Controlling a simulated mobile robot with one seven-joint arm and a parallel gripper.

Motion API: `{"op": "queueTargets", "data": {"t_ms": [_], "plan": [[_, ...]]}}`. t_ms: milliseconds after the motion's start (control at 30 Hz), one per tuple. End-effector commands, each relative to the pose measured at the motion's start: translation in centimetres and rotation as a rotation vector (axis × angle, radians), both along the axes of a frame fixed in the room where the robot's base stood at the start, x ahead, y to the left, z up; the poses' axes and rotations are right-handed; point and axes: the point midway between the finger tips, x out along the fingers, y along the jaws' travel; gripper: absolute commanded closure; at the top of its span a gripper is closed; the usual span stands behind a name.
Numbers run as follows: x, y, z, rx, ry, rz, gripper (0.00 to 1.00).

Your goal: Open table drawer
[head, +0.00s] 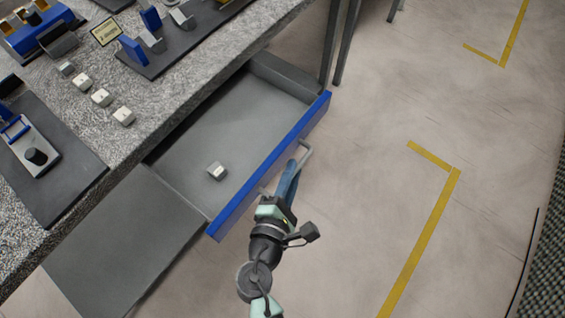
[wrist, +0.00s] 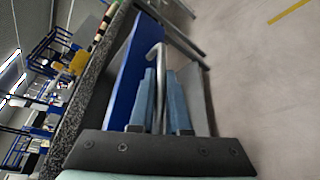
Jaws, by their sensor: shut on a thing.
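The table drawer (head: 180,150) is pulled out from under the grey speckled table (head: 165,95), and its inside shows. Its blue front (head: 240,200) carries a grey bar handle (head: 306,155). My gripper (head: 293,172) is at the handle, on the outer side of the blue front. In the wrist view, the handle (wrist: 159,60) runs between the two blue fingers of my gripper (wrist: 164,85), which are shut on it. A small light grey block (head: 216,170) lies on the drawer floor. My fingers hide part of the handle in the head view.
Several small grey blocks (head: 101,97) and dark fixture plates (head: 45,160) lie on the table top. A dark table leg (head: 345,45) stands beyond the drawer. The floor (head: 370,220) to the right is clear, with yellow lines (head: 430,220).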

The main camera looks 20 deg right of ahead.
Motion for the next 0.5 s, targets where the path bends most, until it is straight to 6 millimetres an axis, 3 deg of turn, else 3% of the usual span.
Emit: {"op": "queueTargets", "data": {"t_ms": [367, 400, 500], "plan": [[-0.11, 0.00, -0.06, 0.001, 0.001, 0.002, 1.00], [-0.11, 0.00, -0.06, 0.001, 0.001, 0.002, 0.78], [-0.11, -0.01, -0.06, 0.001, 0.001, 0.002, 0.60]]}}
